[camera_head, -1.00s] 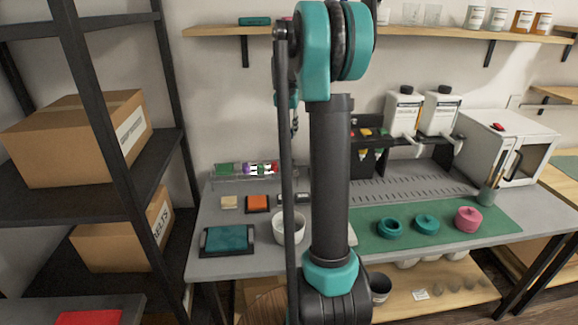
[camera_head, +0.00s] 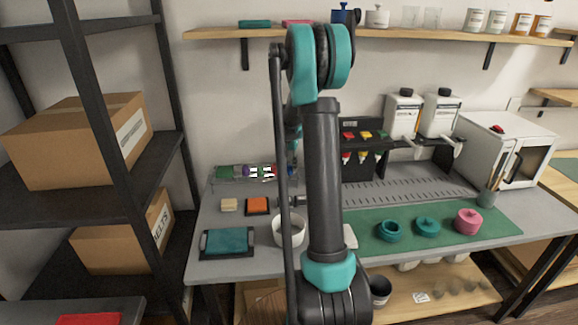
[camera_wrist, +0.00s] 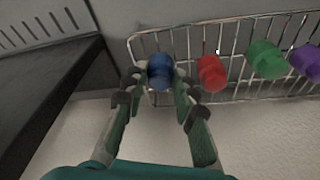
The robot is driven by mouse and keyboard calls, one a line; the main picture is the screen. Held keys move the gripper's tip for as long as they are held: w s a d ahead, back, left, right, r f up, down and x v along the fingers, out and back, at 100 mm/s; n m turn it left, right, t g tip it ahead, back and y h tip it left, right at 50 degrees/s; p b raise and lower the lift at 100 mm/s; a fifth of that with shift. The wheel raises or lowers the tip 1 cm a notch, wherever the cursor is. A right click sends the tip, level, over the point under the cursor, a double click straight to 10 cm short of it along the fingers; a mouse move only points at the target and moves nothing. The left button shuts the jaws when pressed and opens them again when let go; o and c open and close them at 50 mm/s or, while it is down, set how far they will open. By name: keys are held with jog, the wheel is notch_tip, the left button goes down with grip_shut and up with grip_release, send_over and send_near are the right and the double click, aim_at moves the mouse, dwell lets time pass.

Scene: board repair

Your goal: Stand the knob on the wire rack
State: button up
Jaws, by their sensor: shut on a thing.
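A blue knob (camera_wrist: 160,72) sits between the two fingertips of my gripper (camera_wrist: 160,83), which is shut on it, in the wrist view. The knob is at the left end of the wire rack (camera_wrist: 231,98), with rack wires around it; I cannot tell whether it rests on the rack. A red knob (camera_wrist: 211,73), a green knob (camera_wrist: 266,60) and a purple knob (camera_wrist: 306,62) stand in the rack to its right. In the head view, the rack (camera_head: 232,181) lies at the back left of the bench, and my arm hides part of the gripper area.
A white bowl (camera_head: 289,231), a teal pad in a dark tray (camera_head: 228,241) and an orange pad (camera_head: 257,205) lie on the bench near the rack. A green mat (camera_head: 455,235) carries round teal and pink parts. A wall shelf (camera_head: 220,33) runs above.

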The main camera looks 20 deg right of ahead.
jog(key=o, duration=1)
jog(key=shift+f, duration=0.1)
jog(key=v, duration=1.2)
jog(key=shift+s, duration=0.1)
